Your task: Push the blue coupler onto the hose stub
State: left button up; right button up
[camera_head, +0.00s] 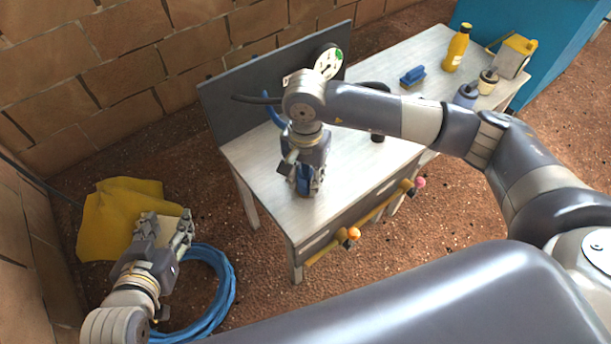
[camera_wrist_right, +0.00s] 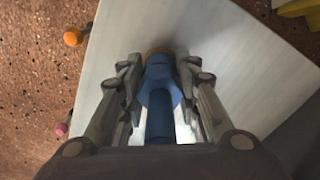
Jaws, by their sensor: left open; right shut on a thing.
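The blue coupler (camera_wrist_right: 158,88) is between the fingers of my right gripper (camera_wrist_right: 158,75) in the right wrist view, with the white table top behind it. In the head view my right gripper (camera_head: 306,190) points down over the near left part of the table, shut on the coupler (camera_head: 303,178), which is mostly hidden by the fingers. I cannot tell whether the coupler touches the table. I cannot make out the hose stub for certain; my right arm covers part of the back panel. My left gripper (camera_head: 170,222) is open and empty, off the table to the left, above the floor.
The white table (camera_head: 270,160) has a grey back panel (camera_head: 235,110). A blue brush (camera_head: 412,76), a yellow bottle (camera_head: 457,48) and small jars stand at its far right. A coiled blue hose (camera_head: 228,290) and yellow cloth (camera_head: 105,215) lie on the floor near my left gripper.

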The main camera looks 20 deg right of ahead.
jog(key=shift+f, duration=0.1)
dwell(0.3)
jog(key=o, duration=1.2)
jog(key=shift+c, duration=0.2)
